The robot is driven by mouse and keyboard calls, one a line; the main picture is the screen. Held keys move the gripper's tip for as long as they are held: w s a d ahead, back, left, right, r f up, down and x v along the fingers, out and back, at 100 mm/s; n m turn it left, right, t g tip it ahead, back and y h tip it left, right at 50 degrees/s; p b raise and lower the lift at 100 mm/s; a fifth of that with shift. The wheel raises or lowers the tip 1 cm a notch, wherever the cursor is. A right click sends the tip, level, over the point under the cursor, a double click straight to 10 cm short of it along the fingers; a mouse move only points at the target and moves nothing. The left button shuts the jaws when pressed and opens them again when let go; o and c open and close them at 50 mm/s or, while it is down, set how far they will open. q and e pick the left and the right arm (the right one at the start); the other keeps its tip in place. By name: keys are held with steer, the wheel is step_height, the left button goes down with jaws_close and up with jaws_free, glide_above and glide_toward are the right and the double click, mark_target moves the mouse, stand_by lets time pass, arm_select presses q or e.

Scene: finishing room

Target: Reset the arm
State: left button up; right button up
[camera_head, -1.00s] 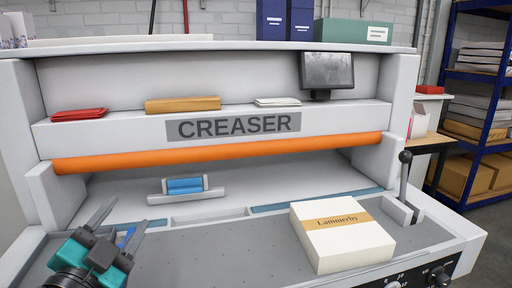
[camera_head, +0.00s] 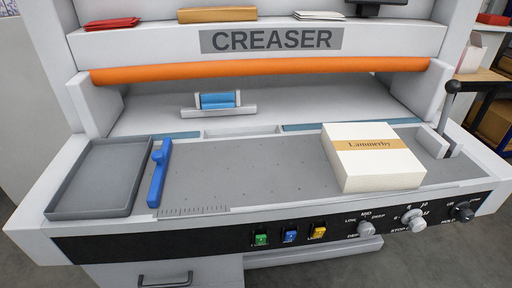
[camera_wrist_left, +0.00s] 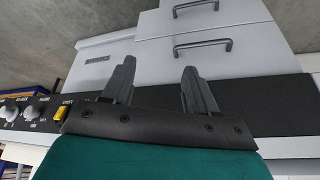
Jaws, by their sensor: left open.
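My left gripper (camera_wrist_left: 158,85) shows only in the left wrist view. Its two dark fingers are apart with nothing between them. Beyond them are the creaser's white cabinet front with drawers (camera_wrist_left: 205,45) and its black control panel (camera_wrist_left: 262,105). In the head view neither gripper shows. There the creaser (camera_head: 272,40) fills the picture, with a white box labelled Lammerby (camera_head: 372,170) on the right of its grey bed.
An orange bar (camera_head: 260,70) spans the creaser above a blue roller holder (camera_head: 218,102). A black-knobbed lever (camera_head: 452,105) rises at the right. Colored buttons (camera_head: 291,236) and dials (camera_head: 411,218) line the front panel. The middle of the bed is clear.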

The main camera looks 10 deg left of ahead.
arm_select(q)
steer(key=w+d+f+t+b, duration=0.1)
steer(key=w+f+t, duration=0.1)
steer(key=f, duration=0.3)
steer(key=w+d+f+t+h+b, duration=0.1)
steer(key=w+f+t, duration=0.2)
steer(key=f+t, duration=0.1)
steer(key=shift+w+d+f+m+b, duration=0.2)
steer(key=shift+f+m+b, duration=0.15)
steer(key=shift+f, duration=0.15)
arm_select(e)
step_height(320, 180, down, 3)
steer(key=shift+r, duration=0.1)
arm_select(q)
steer(key=shift+s, duration=0.1)
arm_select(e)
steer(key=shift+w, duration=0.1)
